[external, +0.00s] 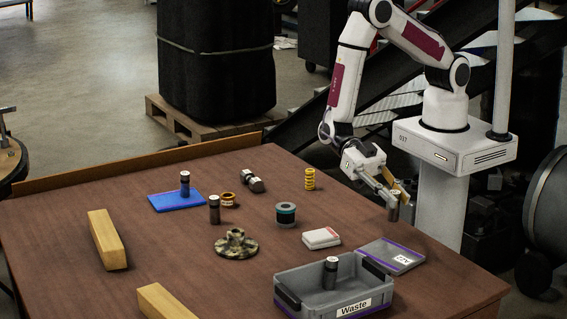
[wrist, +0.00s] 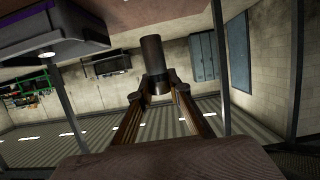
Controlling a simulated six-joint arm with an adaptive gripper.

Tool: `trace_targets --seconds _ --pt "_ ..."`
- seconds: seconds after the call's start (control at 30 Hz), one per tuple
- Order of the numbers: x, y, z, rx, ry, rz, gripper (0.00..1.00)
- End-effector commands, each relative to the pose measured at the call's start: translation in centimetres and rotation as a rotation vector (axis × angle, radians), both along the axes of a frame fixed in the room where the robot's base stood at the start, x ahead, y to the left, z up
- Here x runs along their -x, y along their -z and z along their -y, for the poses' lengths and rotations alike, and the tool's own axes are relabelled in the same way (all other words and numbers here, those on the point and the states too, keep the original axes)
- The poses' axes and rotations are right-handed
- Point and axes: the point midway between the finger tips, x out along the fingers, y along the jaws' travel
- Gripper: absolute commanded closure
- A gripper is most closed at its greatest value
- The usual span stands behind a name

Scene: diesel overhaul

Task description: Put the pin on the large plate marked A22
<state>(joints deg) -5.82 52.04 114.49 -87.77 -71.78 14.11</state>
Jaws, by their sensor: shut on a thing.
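My gripper (external: 396,192) is shut on a dark grey cylindrical pin (external: 393,209), at the right side of the table. In the wrist view the pin (wrist: 154,62) stands out between the fingertips (wrist: 158,88). The grey plate with a purple edge (external: 377,249) lies in front of the held pin, near the table's right edge. It bears a white label (external: 402,259) whose text is too small to read surely. The pin looks raised behind this plate, apart from it.
A grey bin labelled Waste (external: 352,305) holds a dark cylinder (external: 330,273) left of the plate. A blue plate (external: 165,203) bears another cylinder (external: 185,184). Wooden blocks (external: 107,240) lie left.

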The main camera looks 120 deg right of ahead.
Motion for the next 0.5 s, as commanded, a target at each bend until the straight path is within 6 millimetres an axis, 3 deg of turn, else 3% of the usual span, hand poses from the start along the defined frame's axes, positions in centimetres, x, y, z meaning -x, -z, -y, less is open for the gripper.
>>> trace_targets --seconds 0.3,0.5 --pt "0.0 3.5 0.0 -0.001 0.000 -0.002 1.00" --pt "0.0 4.7 0.0 -0.001 0.000 0.001 1.00"
